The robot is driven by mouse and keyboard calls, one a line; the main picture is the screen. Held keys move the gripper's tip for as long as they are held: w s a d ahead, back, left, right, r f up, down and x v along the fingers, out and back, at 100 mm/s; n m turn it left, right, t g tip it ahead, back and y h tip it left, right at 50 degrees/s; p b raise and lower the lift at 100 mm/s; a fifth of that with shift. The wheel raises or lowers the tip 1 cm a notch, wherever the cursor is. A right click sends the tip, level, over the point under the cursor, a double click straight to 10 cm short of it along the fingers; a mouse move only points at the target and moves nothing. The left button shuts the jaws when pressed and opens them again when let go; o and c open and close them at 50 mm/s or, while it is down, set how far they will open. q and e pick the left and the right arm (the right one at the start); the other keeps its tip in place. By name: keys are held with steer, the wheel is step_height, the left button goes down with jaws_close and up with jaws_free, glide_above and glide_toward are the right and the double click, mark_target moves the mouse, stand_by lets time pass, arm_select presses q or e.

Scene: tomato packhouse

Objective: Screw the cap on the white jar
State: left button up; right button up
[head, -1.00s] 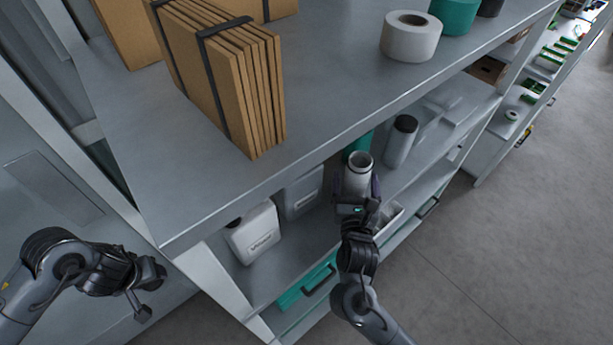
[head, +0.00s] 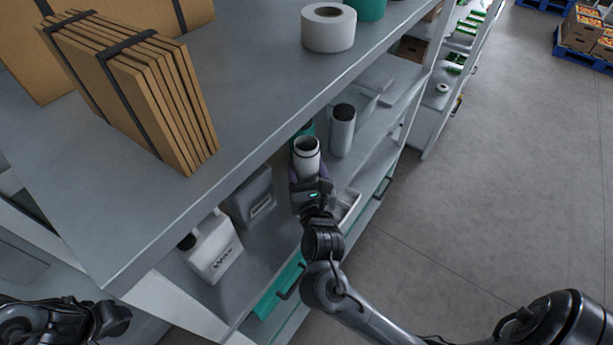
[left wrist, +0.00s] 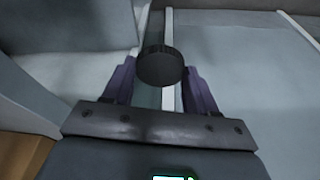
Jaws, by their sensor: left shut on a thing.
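The white jar (head: 306,160) is upright with its round mouth uncovered. My right gripper (head: 308,178) has its fingers around the jar's sides, near the front of the middle shelf; part of the jar is hidden behind it. My left gripper (left wrist: 160,82) is shut on the black round cap (left wrist: 160,66), which sits between its purple fingers in the left wrist view. In the head view my left arm is at the bottom left corner, well apart from the jar, and the cap cannot be made out there.
A grey shelf unit (head: 215,120) carries cardboard sheets (head: 135,85) and a white roll (head: 328,28) on top. Below are a white canister (head: 212,250), a grey container (head: 254,197) and a dark-topped bottle (head: 342,130) close beside the jar. Open floor lies to the right.

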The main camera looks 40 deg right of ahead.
mark_target(309, 159)
arm_select(q)
steer(key=shift+f, duration=0.1)
arm_select(e)
step_height(309, 159, up, 6)
steer(key=shift+r, duration=0.25)
